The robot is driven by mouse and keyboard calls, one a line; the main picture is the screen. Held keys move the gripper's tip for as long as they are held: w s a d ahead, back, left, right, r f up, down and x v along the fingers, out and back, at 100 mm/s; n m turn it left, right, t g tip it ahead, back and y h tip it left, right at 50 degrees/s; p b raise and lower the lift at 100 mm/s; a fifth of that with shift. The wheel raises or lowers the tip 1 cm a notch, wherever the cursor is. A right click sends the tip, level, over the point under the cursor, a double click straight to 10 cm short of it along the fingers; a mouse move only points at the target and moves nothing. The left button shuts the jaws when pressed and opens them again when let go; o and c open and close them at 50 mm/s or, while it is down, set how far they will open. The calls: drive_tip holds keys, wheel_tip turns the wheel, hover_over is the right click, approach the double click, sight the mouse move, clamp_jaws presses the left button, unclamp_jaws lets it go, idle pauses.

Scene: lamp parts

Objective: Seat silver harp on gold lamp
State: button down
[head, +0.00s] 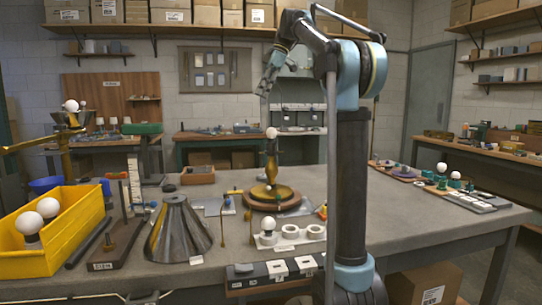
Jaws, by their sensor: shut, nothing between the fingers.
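The gold lamp (271,165) stands upright on a round brown and gold base (289,205) near the middle of the workbench. A white bulb (271,132) is at its top. My gripper (264,92) is above the lamp in the picture, pointing down, with its fingers shut and empty. It appears apart from the bulb, though its distance in depth is hard to judge. I cannot make out the silver harp for certain.
A yellow bin (62,240) with white bulbs stands at the left. A dark cone-shaped shade (178,232) and a white holder with a bulb (290,238) are at the front. Small parts surround the lamp. The grey bench (430,232) has bare room at the right.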

drive_tip(key=shift+f, duration=1.5)
drive_tip(key=shift+f, duration=2.85)
idle(1.1)
drive_tip(key=c, duration=1.7)
unclamp_jaws()
